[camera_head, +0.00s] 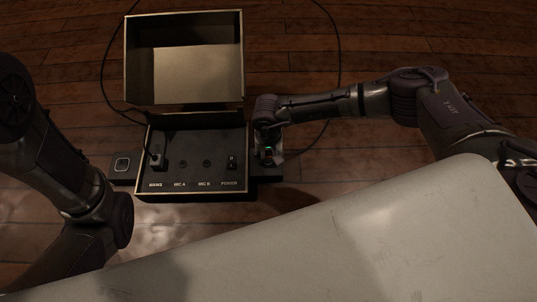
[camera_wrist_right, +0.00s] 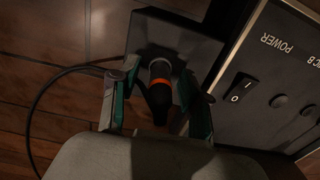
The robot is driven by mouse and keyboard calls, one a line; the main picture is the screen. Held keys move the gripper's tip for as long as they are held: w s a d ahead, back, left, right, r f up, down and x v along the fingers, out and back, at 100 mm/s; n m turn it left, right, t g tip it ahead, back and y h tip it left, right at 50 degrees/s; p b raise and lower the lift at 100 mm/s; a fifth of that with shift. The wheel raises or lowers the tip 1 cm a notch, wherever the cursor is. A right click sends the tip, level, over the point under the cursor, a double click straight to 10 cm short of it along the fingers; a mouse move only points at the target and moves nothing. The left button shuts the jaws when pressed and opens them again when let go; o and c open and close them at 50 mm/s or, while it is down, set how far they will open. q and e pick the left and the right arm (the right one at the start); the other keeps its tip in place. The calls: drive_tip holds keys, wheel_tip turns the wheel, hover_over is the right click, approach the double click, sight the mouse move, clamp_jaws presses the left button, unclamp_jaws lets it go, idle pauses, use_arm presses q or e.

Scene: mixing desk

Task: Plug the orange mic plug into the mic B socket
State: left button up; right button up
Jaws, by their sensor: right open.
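The mic plug, dark with an orange ring (camera_wrist_right: 160,82), stands in a dark block beside the panel, with a black cable. My right gripper (camera_wrist_right: 158,100) is open, with one finger on either side of the plug and gaps showing. In the head view my right gripper (camera_head: 268,153) is at the panel's right edge and mostly hides the plug. The mic B socket (camera_head: 207,163) is a round hole above its label, between mic A and power; it also shows in the wrist view (camera_wrist_right: 279,101) and looks empty. My left gripper is outside the head view; only its arm shows.
The dark panel (camera_head: 195,188) has a mains plug (camera_head: 158,157) at left, a mic A socket (camera_head: 180,163) and a power switch (camera_head: 231,162). An open box-like lid (camera_head: 184,105) rises behind it. A small dark block (camera_head: 122,165) sits left. Cables lie on the wooden surface.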

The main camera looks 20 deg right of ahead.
idle(0.5)
clamp_jaws()
drive_tip(key=shift+r+p, duration=1.65)
drive_tip(key=shift+r, duration=0.25)
drive_tip(key=shift+r+p, duration=0.8)
drive_tip(key=shift+r, duration=0.3)
